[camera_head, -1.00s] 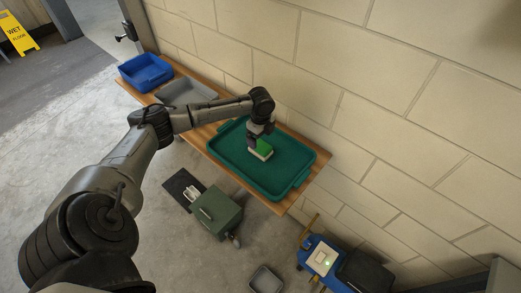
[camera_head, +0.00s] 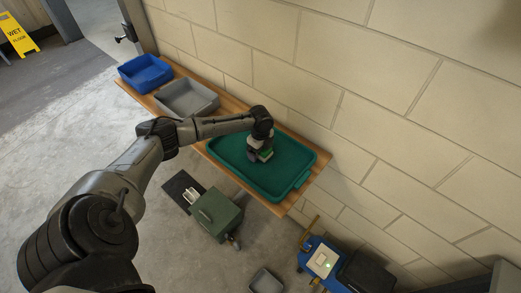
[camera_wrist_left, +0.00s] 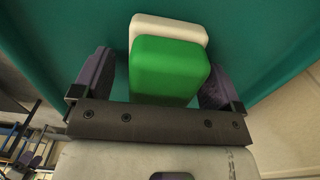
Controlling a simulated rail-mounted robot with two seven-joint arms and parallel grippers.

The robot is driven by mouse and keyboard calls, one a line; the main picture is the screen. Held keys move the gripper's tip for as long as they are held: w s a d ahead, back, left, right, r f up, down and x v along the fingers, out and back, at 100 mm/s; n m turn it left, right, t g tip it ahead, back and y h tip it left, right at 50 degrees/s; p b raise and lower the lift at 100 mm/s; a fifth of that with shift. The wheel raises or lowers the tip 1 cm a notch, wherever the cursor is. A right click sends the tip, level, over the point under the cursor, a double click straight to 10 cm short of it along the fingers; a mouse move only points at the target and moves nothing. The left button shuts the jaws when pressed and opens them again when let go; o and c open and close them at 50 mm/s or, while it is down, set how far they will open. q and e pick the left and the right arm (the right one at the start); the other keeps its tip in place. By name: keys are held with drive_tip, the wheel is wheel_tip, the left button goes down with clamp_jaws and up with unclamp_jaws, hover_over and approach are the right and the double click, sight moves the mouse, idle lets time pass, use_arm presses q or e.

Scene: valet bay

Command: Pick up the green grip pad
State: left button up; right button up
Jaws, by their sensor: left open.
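The green grip pad (camera_wrist_left: 168,66) has a pale whitish layer along its far side and lies in the teal tray (camera_head: 225,150). In the head view the pad (camera_head: 266,155) shows only in part, because my left gripper (camera_head: 258,154) is right over it. In the left wrist view my left gripper (camera_wrist_left: 160,85) is open, with one dark finger on each side of the pad. There are gaps between the fingers and the pad's sides.
On the wooden shelf, a grey bin (camera_head: 188,98) and a blue bin (camera_head: 145,73) stand left of the tray. A block wall (camera_head: 390,100) rises close behind. Below are a green box (camera_head: 216,213), a small grey tray (camera_head: 266,281) and a blue unit (camera_head: 320,262).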

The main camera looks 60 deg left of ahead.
use_arm(q)
drive_tip(key=c, duration=1)
drive_tip(key=shift+r, duration=0.15)
drive_tip(key=shift+r, duration=0.6)
wheel_tip(320, 180, up, 3)
drive_tip(key=shift+f+p, duration=0.1)
drive_tip(key=shift+p, duration=0.25)
drive_tip(key=w+d+r, duration=0.2)
drive_tip(key=d+r, duration=0.1)
drive_tip(key=d, duration=0.2)
drive_tip(key=w+d+r+p, duration=0.1)
drive_tip(key=w+d+r, duration=0.1)
drive_tip(key=d, duration=0.3)
drive_tip(key=shift+w+d+r, duration=0.3)
drive_tip(key=shift+d+r, duration=0.05)
drive_tip(key=shift+r, duration=0.55)
